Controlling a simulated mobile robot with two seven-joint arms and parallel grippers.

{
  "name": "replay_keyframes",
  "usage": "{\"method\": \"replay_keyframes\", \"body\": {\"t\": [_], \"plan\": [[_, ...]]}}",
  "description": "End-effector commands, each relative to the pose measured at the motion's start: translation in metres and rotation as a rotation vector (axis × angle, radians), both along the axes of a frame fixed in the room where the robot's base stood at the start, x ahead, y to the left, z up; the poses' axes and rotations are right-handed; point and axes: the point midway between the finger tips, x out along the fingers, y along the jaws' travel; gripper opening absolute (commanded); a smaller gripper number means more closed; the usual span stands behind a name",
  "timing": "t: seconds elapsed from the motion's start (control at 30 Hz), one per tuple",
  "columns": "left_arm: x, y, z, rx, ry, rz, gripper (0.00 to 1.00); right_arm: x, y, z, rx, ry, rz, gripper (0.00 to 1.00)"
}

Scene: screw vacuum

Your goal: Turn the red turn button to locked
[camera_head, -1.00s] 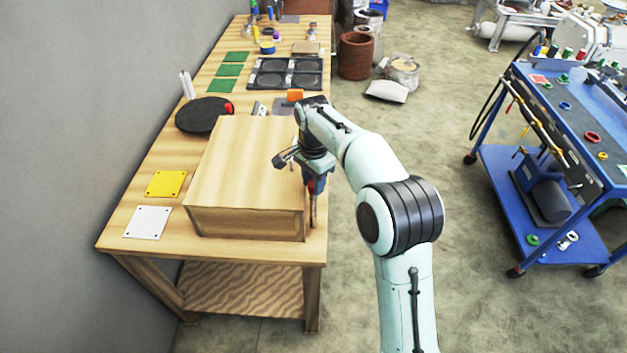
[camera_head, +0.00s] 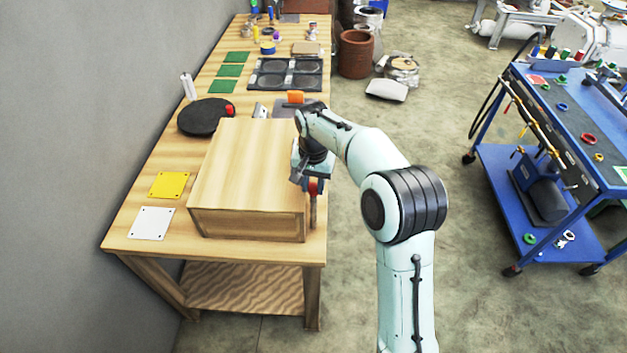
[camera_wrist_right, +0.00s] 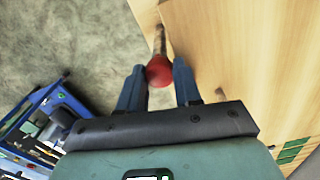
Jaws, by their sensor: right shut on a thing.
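The wooden box (camera_head: 247,165) stands on the workbench's near end. The red turn button (camera_wrist_right: 163,71) sits between my right gripper's two fingers in the right wrist view, with a narrow brown strip leading away from it. In the head view its red part (camera_head: 313,188) shows at the box's right side, partly hidden by my wrist. My right gripper (camera_head: 313,181) is shut on it and points downward beside the box; it also shows in the right wrist view (camera_wrist_right: 158,74). Whether the button stands at locked cannot be read. My left gripper is not in view.
The workbench (camera_head: 125,232) carries yellow and white plates, a black disc (camera_head: 205,117) with a red part, and green plates. A grey wall is on the left. A blue tool cart (camera_head: 500,185) stands at the right, with open floor between.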

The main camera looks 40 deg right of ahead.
Motion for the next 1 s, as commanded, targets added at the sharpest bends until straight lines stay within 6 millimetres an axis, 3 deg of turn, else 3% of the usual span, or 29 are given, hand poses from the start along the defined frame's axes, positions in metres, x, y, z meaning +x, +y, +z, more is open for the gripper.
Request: {"method": "replay_keyframes", "body": {"t": [0.6,1.0], "plan": [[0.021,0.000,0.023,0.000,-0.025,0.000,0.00,0.001,0.000,0.001,0.000,-0.001,0.584,0.03],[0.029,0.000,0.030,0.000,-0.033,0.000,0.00,0.000,0.000,0.001,0.000,-0.001,0.878,0.03]]}}
